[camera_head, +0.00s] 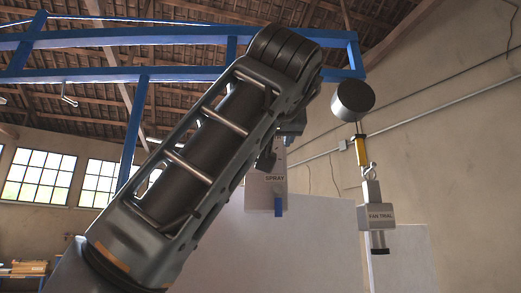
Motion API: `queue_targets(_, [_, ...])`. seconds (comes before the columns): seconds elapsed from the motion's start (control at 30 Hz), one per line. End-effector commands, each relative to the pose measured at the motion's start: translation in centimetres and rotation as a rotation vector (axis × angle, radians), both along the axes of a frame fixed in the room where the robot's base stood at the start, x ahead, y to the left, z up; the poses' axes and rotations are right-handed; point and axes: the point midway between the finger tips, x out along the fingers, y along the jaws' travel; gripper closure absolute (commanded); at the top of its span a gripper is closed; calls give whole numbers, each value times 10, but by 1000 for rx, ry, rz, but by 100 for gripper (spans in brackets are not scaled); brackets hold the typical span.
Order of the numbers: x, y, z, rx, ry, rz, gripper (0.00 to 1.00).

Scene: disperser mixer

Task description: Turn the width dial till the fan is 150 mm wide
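A pale panel marked SPRAY (266,190) shows in the head view beyond my arm, with a blue part (278,206) at its lower right. A grey block marked FAN TRIAL (376,216) hangs from a hook to the right, with a dark piece under it. I cannot make out a width dial or a fan width reading. My gripper (266,160) is partly hidden behind my arm, just above the SPRAY panel in the picture. I cannot tell whether it touches anything or how its fingers stand.
A dark round drum (353,99) and a yellow piece (361,151) are above the hook. A blue overhead frame (190,75) spans the upper left. A large pale board (310,245) stands behind. The tan wall (450,160) carries pipes. My arm blocks much of the centre.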

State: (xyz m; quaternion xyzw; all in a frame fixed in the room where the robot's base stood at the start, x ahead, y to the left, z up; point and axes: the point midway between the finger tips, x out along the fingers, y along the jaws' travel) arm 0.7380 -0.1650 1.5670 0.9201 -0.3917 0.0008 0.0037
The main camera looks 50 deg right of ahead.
Motion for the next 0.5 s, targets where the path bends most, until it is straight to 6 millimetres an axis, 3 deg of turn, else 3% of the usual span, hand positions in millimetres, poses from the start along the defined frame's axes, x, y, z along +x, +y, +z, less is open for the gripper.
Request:
queue_targets(0.17, [4, -8, 3, 11, 1, 2, 41])
queue_targets(0.5, [39, -43, 3, 9, 1, 1, 41])
